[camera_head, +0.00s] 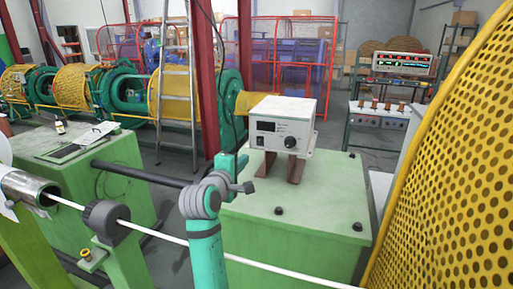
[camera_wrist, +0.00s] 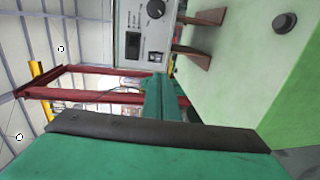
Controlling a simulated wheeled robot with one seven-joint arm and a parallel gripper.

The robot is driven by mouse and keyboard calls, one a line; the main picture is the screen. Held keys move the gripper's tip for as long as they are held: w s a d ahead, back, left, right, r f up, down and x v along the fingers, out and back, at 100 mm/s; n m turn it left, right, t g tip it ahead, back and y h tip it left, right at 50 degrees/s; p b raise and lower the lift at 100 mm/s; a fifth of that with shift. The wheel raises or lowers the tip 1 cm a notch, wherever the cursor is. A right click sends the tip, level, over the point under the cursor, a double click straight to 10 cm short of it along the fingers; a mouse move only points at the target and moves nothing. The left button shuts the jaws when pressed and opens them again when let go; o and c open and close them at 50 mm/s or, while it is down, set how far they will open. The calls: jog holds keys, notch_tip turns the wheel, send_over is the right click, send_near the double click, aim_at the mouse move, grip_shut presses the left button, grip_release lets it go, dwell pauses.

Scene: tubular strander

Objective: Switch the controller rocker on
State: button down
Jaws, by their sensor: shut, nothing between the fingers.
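The controller (camera_head: 282,125) is a white box with a display, a round knob and a small dark rocker (camera_head: 260,141) low on the left of its front. It stands on brown feet on a green cabinet. In the wrist view the controller (camera_wrist: 132,18) appears turned on its side at the top, with the rocker (camera_wrist: 154,57) near its lower edge. My gripper (camera_head: 239,162) is shut and empty, just left of and below the controller's front, apparently apart from it. In the wrist view its teal fingers (camera_wrist: 157,98) point toward the panel. The rocker's position is too small to tell.
The green cabinet top (camera_head: 305,205) has several dark knobs and is otherwise clear. A white rod (camera_head: 160,234) runs across the front below my arm. A yellow perforated guard (camera_head: 450,170) fills the right side. A ladder (camera_head: 176,80) and red posts stand behind.

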aim_at(259, 144)
jog(key=shift+w, duration=0.15)
jog(key=x, duration=1.3)
jog(key=shift+w+d, duration=0.2)
jog(key=shift+w, duration=0.1)
